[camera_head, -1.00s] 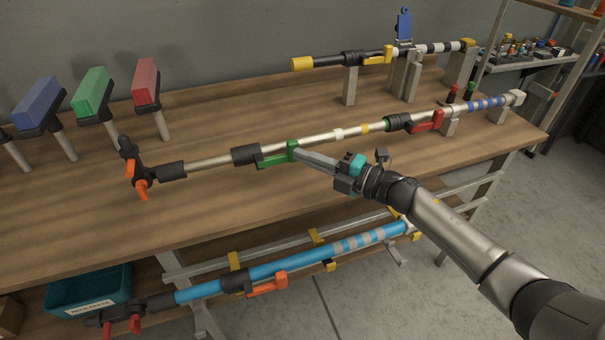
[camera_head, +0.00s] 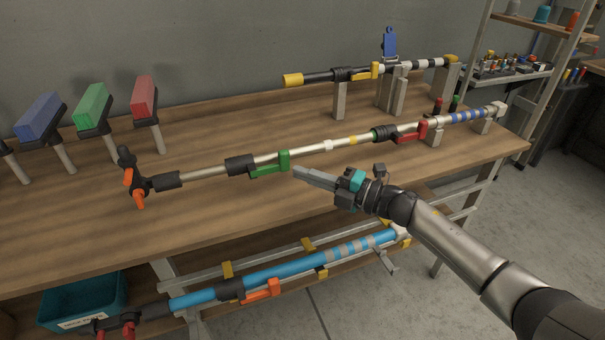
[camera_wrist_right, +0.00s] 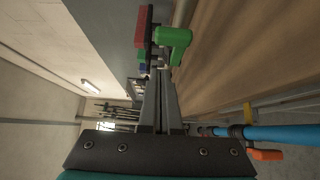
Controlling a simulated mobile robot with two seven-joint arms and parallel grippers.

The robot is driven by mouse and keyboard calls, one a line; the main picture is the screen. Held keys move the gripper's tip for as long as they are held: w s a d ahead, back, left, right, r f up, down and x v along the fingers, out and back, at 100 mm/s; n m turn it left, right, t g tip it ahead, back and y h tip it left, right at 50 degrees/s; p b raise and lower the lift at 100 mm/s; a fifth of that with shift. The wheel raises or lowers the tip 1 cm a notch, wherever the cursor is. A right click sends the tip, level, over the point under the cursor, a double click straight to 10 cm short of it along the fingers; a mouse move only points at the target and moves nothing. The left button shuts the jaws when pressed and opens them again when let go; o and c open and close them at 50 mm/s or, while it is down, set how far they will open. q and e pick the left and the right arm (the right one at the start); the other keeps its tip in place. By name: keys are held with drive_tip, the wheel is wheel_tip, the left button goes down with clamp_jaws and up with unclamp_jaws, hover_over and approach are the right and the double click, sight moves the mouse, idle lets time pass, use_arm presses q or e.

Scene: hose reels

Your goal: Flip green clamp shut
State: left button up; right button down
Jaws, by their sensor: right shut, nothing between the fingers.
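The green clamp (camera_head: 268,169) is on the silver pole (camera_head: 205,171) that runs across the bench, at a black collar (camera_head: 240,165). Its green lever lies along the front of the pole, with its right end turned up against it; I cannot tell whether it is fully closed. It also shows large at the top of the right wrist view (camera_wrist_right: 173,38). My right gripper (camera_head: 298,172) is shut and empty, its tips just right of the clamp with a small gap. The fingers also show in the right wrist view (camera_wrist_right: 160,80). My left gripper is out of view.
A red clamp (camera_head: 412,136) sits farther right on the same pole. A shorter pole with a yellow clamp (camera_head: 366,73) stands behind. Green (camera_head: 92,105), blue and red blocks stand on posts at left. A blue pole (camera_head: 280,273) lies below. Bare bench lies in front of the clamp.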

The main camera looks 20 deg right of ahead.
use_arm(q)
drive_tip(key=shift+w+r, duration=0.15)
use_arm(e)
drive_tip(key=v, duration=0.9)
drive_tip(key=shift+w+d+f, duration=0.15)
drive_tip(key=shift+w+d, duration=0.05)
drive_tip(key=shift+d, duration=0.4)
